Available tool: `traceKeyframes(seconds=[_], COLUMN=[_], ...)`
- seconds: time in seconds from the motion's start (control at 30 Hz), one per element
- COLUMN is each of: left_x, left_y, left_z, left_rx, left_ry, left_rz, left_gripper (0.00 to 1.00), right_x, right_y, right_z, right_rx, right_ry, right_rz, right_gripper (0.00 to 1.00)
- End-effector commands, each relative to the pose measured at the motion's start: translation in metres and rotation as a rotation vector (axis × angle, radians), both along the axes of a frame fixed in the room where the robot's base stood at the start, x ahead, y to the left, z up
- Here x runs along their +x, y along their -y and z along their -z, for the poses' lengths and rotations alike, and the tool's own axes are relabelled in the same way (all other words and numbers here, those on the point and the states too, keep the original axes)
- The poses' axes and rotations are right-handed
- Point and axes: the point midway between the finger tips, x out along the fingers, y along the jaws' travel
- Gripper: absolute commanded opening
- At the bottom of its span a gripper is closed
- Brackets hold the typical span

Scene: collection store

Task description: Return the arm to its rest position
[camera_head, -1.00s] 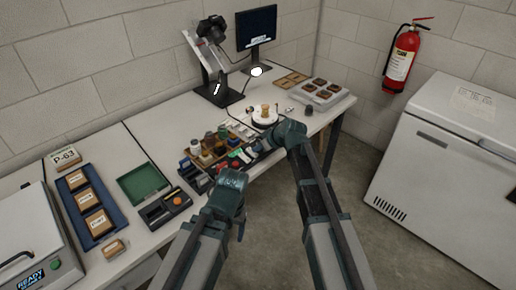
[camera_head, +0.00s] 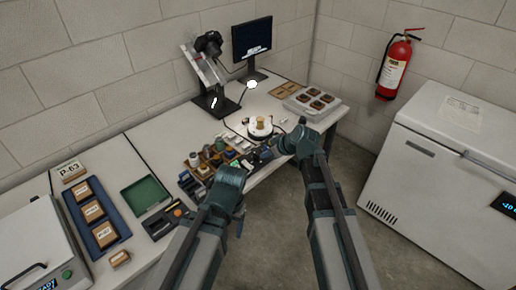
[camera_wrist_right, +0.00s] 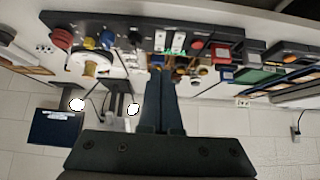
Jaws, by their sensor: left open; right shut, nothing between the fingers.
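In the head view my left gripper (camera_head: 239,188) is in front of the bench's front edge, below the rack of small bottles; its fingers are mostly hidden behind its wrist. My right gripper (camera_head: 268,153) is at the bench's front edge, near the small colored items and the round white stand, its fingers partly hidden by its wrist. In the right wrist view the right gripper's two dark fingers (camera_wrist_right: 165,104) lie together with nothing between them. That view appears upside down, with the bench items beyond the fingertips.
The bench (camera_head: 110,148) holds a blue tray (camera_head: 106,237) of boxes, a green-lined case (camera_head: 145,194), a bottle rack (camera_head: 190,185), a round white stand (camera_head: 261,131), a camera stand (camera_head: 212,104) and a monitor (camera_head: 252,38). A white freezer (camera_head: 430,190) stands at right. Floor between is clear.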

Motion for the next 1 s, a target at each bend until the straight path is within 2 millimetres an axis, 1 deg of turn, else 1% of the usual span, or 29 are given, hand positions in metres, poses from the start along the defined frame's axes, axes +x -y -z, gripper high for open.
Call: traceKeyframes(seconds=[0.03,0.13,0.63,0.7,0.77,0.83,0.87,0.9,0.97,1.0], left_x=[0.0,0.0,0.0,0.0,0.0,0.0,0.0,0.0,0.0,0.0], left_y=[0.0,0.0,0.0,0.0,0.0,0.0,0.0,0.0,0.0,0.0], left_z=[-0.009,-0.012,-0.011,-0.011,-0.011,-0.011,-0.011,-0.011,-0.011,-0.011], left_rx=[0.0,0.0,0.0,0.0,0.0,0.0,0.0,0.0,0.0,0.0], left_ry=[0.0,0.0,0.0,0.0,0.0,0.0,0.0,0.0,0.0,0.0], left_rz=[0.0,0.0,0.0,0.0,0.0,0.0,0.0,0.0,0.0,0.0], left_gripper=[0.68,0.68,0.68,0.68,0.68,0.68,0.68,0.68,0.68,0.68], right_x=[-0.007,-0.011,-0.011,-0.017,-0.032,-0.061,-0.077,-0.1,-0.134,-0.156], right_y=[0.005,0.009,0.01,0.007,-0.001,-0.014,-0.02,-0.026,-0.031,-0.032], right_z=[-0.009,-0.012,-0.011,-0.009,-0.003,0.008,0.013,0.021,0.03,0.036], right_rx=[0.0,0.0,0.001,-0.004,-0.015,-0.045,-0.064,-0.097,-0.159,-0.204], right_ry=[0.0,0.0,0.0,-0.018,-0.06,-0.149,-0.199,-0.265,-0.366,-0.425], right_rz=[0.002,0.0,-0.001,-0.002,0.0,0.006,0.015,0.034,0.075,0.111], right_gripper=[0.0,0.0,0.0,0.0,0.0,0.0,0.0,0.0,0.0,0.0])
